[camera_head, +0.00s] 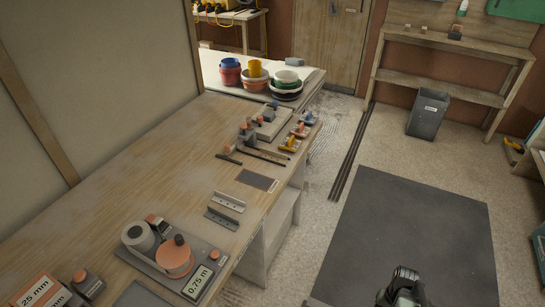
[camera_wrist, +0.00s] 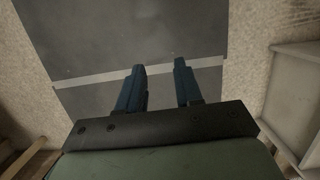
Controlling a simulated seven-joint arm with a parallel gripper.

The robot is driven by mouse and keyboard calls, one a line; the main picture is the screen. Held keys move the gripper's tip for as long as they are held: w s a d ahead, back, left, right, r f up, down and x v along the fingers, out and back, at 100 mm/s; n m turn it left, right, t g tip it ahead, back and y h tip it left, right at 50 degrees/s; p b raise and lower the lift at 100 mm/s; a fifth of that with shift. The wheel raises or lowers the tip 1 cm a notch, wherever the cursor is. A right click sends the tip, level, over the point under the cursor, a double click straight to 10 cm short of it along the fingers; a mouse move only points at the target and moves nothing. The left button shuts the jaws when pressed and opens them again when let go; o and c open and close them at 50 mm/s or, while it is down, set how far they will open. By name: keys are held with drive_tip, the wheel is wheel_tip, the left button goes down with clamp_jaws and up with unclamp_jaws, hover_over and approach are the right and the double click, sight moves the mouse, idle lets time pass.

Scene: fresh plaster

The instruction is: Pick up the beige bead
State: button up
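Two short angled strips with holes, which look like plaster beads, lie on the wooden workbench (camera_head: 150,170) near its right edge in the head view. The farther strip (camera_head: 228,202) looks paler, a greyish beige. The nearer strip (camera_head: 221,218) is darker grey. They lie apart, roughly parallel. My gripper shows at the bottom right of the head view, over the dark floor mat (camera_head: 415,240), well away from the bench. In the wrist view my gripper (camera_wrist: 159,68) has its two dark fingers spread, with nothing between them. No bead shows in the wrist view.
A tray (camera_head: 225,256) with rolls and a "0.75 m" label stands at the bench's near end. A dark flat plate (camera_head: 258,181) lies beyond the strips, then several tools. Buckets (camera_head: 255,80) stand at the far end. A grey bin (camera_head: 428,112) stands on the floor. Bench left of the strips is clear.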

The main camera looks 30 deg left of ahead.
drive_tip(key=w+a+r+n+t, duration=0.1)
drive_tip(key=w+a+r, duration=0.2)
drive_tip(key=w+r, duration=0.35)
drive_tip(key=w+a+r+n+t, duration=0.1)
drive_tip(key=w+a+r+n, duration=0.2)
drive_tip(key=w, duration=0.7)
drive_tip(key=w+a+r+n, duration=0.3)
drive_tip(key=w+a+r, duration=0.7)
drive_tip(key=a, duration=0.4)
wheel_tip(320, 180, up, 25)
drive_tip(key=n, duration=1.1)
hover_over(272, 156)
drive_tip(key=a, duration=0.2)
drive_tip(key=shift+t, duration=0.3)
wheel_tip(272, 156, down, 8)
drive_tip(key=shift+w+f, duration=0.1)
drive_tip(key=shift+w+a+f, duration=0.1)
drive_tip(key=shift+f, duration=1.35)
drive_tip(key=shift+w+a+f, duration=0.1)
drive_tip(key=shift+f, duration=1.35)
drive_tip(key=shift+c, duration=0.4)
